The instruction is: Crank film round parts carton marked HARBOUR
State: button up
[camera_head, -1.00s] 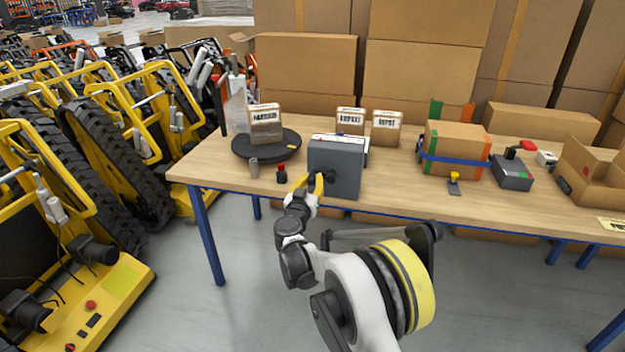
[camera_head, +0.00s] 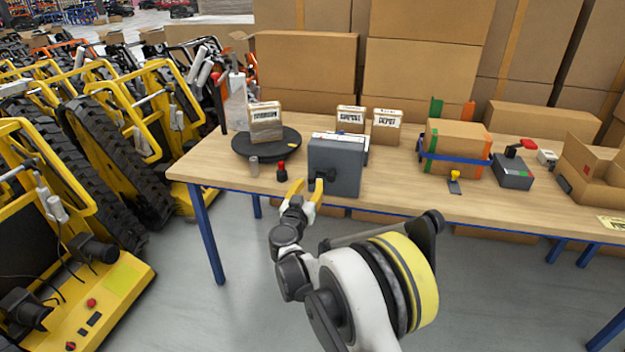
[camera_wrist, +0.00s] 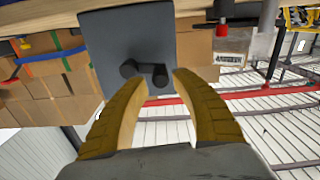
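A small carton (camera_head: 266,125) stands upright on a dark round turntable (camera_head: 246,152) at the table's left; its label is too blurred to read surely. A translucent film sheet (camera_head: 237,104) stands at its left by a dark post. A grey crank box (camera_head: 345,168) stands at the front edge, its dark crank handle (camera_head: 325,176) facing me. The crank (camera_wrist: 147,72) also shows in the wrist view, just beyond my fingertips. My gripper (camera_head: 305,187) is open, its yellow fingers (camera_wrist: 159,80) apart with nothing clamped, just short of the crank box.
Two labelled cartons, EXPORT (camera_head: 350,120) and DEPOT (camera_head: 387,127), stand behind the box. A blue-strapped carton (camera_head: 452,150), a dark device (camera_head: 512,172) and an open box (camera_head: 596,178) are right.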

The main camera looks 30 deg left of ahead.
jog(key=v, duration=0.8)
jog(key=shift+s, duration=0.15)
